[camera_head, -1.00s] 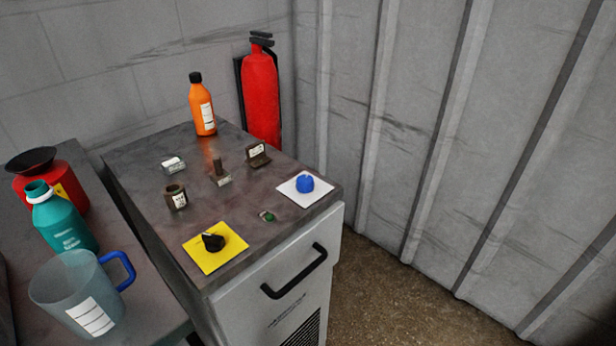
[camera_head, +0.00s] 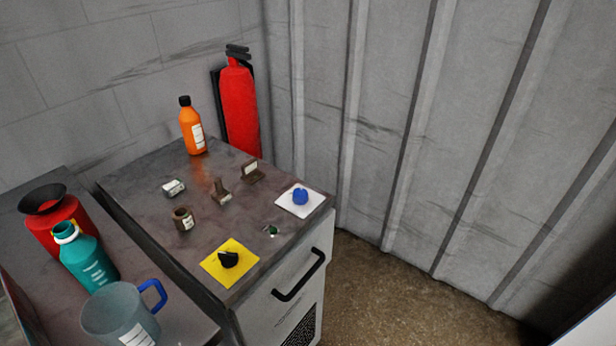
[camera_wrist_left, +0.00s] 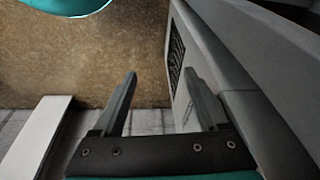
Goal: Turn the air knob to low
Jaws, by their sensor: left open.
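In the head view a black knob (camera_head: 229,259) sits on a yellow square plate (camera_head: 243,272) near the front edge of the cabinet top. A blue knob (camera_head: 299,196) sits on a white square plate (camera_head: 314,205) near the right corner. I cannot read which of them is the air knob. My left gripper (camera_wrist_left: 160,85) shows only in the left wrist view, open and empty, with floor and the cabinet's vented side beyond it. It is well away from both knobs. My right gripper is not in view.
On the cabinet top are several small labelled items, a green indicator (camera_head: 271,231) and an orange bottle (camera_head: 192,128). A fire extinguisher (camera_head: 239,108) stands behind. A teal bottle (camera_head: 87,258), red container (camera_head: 55,224) and jug (camera_head: 112,312) stand on the left table. A black handle (camera_head: 300,276) protrudes in front.

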